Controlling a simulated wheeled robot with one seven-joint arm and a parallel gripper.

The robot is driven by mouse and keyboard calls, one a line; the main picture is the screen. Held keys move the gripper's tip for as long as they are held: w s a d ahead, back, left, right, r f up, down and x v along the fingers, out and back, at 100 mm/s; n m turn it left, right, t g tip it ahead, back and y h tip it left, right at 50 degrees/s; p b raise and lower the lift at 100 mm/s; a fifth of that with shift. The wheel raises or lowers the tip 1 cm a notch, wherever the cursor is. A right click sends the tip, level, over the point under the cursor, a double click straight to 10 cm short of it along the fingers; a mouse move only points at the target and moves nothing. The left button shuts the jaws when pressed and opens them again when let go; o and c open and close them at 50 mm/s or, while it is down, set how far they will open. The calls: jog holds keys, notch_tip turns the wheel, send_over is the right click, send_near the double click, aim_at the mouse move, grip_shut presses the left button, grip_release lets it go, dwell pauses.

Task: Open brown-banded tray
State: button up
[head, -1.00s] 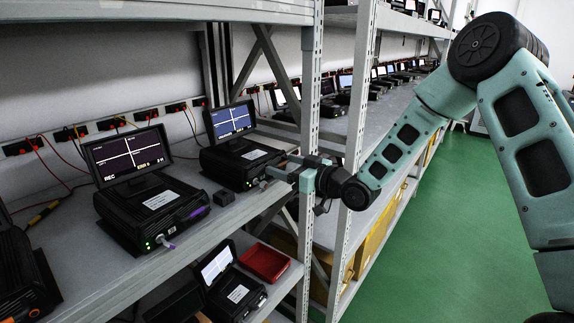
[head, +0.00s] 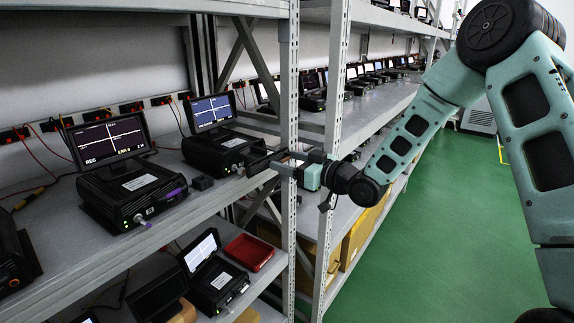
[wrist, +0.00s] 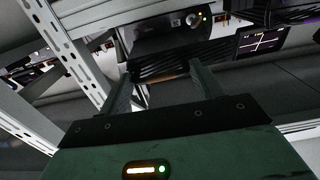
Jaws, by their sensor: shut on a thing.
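A black recorder (head: 222,150) with a lit blue screen (head: 211,112) stands near the right end of the upper shelf. A dark tray (head: 262,161) sticks out of its front toward the right, past the shelf edge. My gripper (head: 277,162) is shut on the tray's outer end, with a small brown patch visible by the fingers. In the wrist view the two fingers (wrist: 160,72) reach to the ribbed dark tray (wrist: 160,62) below the recorder's front. The fingers hide part of the tray's end.
A second recorder (head: 135,190) with a purple label stands to the left on the same shelf. A grey rack post (head: 289,110) rises close beside my gripper. The green aisle floor (head: 430,230) is clear.

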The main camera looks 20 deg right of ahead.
jog(key=v, duration=0.5)
jog(key=shift+s+b, duration=0.1)
jog(key=shift+b, duration=0.25)
jog(key=o, duration=1.2)
jog(key=shift+c, duration=0.2)
jog(key=b+v, duration=1)
jog(key=v, duration=0.7)
jog(key=shift+s+d+r, duration=0.1)
jog(key=shift+s, duration=0.05)
